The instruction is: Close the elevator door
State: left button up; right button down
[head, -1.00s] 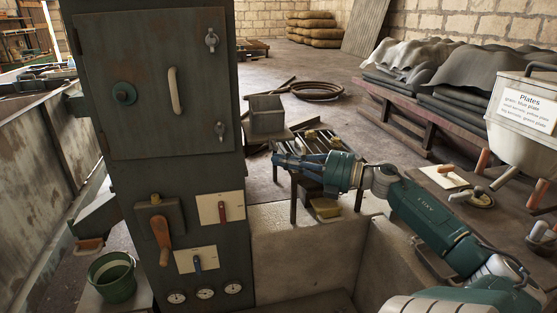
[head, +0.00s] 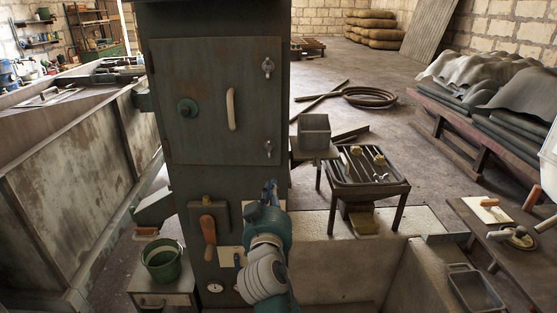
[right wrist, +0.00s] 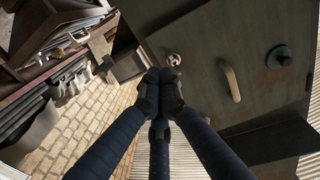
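The elevator door (head: 212,100) is a dark green rusty panel on the tall elevator housing (head: 160,22). It has a pale handle (head: 231,110), a round teal knob (head: 187,108), an upper wing latch (head: 268,67) and a lower wing latch (head: 268,148). The door looks about flush with the housing; a small gap cannot be ruled out. My right gripper (head: 270,188) is below the lower latch. In the right wrist view its fingers (right wrist: 160,85) are together and hold nothing visible, with one wing latch (right wrist: 173,59) just beyond the tips. My left gripper is out of view.
An orange-handled lever (head: 208,230) and gauges sit low on the housing; my right wrist hides part of this panel. A green bucket (head: 161,260) stands at the lower left. A slatted table (head: 398,187) with small parts stands to the right.

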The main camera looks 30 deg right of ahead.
aim_at(276, 156)
jog(key=p+x, duration=0.4)
jog(key=x, duration=0.9)
jog(key=shift+w+d+f+p, duration=0.15)
jog(key=shift+w+d+p, duration=0.05)
jog(key=shift+w+p, duration=0.15)
jog(key=b+x, duration=0.3)
jog(key=shift+d+f, duration=0.1)
jog(key=shift+f, duration=0.05)
jog(key=shift+s+r, duration=0.15)
jog(key=shift+r, duration=0.35)
